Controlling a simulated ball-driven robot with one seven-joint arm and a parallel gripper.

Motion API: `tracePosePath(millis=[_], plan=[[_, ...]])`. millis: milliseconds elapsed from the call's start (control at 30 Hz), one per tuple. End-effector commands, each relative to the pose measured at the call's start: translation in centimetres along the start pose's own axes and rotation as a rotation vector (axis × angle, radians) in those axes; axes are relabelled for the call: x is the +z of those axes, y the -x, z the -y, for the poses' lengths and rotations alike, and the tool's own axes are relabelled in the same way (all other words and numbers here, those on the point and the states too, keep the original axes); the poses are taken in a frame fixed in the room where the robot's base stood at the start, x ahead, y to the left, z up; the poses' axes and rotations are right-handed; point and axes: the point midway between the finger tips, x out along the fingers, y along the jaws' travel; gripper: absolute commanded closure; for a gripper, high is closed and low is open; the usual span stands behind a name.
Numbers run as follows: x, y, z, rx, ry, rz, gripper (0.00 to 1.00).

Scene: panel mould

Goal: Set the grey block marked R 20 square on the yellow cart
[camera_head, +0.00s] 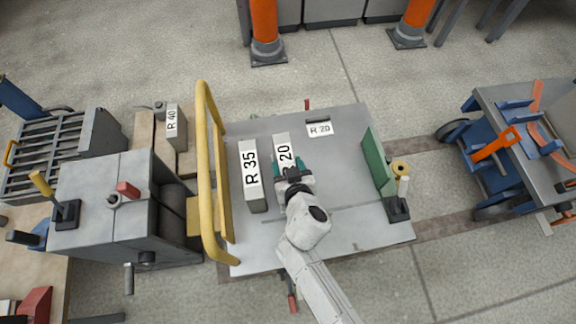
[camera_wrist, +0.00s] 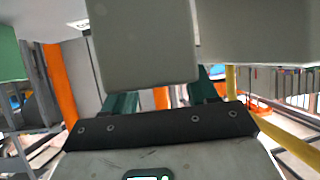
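The grey block marked R 20 (camera_head: 283,146) is on or just above the grey deck (camera_head: 345,208) of the cart with the yellow rail (camera_head: 204,150). Its near end is hidden by my gripper. My gripper (camera_head: 290,168) is at this block, with green fingers showing on both sides of it. In the wrist view, the block (camera_wrist: 145,45) hangs into the picture from the top, over the green fingers (camera_wrist: 163,98). I cannot tell whether the fingers press on it. A white plate marked R 20 (camera_head: 320,129) lies at the deck's far edge, right of the block.
A block marked R 35 (camera_head: 250,175) stands close on the left; a block marked R 40 (camera_head: 175,125) is on wood beyond the rail. A green upright plate (camera_head: 378,160) and a black lever base (camera_head: 398,209) edge the deck's right. The deck's right middle is clear.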

Motion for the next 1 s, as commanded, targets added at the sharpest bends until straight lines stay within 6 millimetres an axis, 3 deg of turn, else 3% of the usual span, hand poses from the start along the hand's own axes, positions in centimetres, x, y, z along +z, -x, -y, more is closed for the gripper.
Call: tracePosePath(millis=[267,600,767,1000], plan=[[0.0,0.0,0.0,0.0,-0.001,0.001,0.17],[-0.4,0.2,0.0,0.0,-0.001,0.001,0.17],[-0.2,2.8,0.0,0.0,-0.003,0.003,0.17],[-0.2,7.8,-0.1,0.001,-0.002,0.003,0.17]])
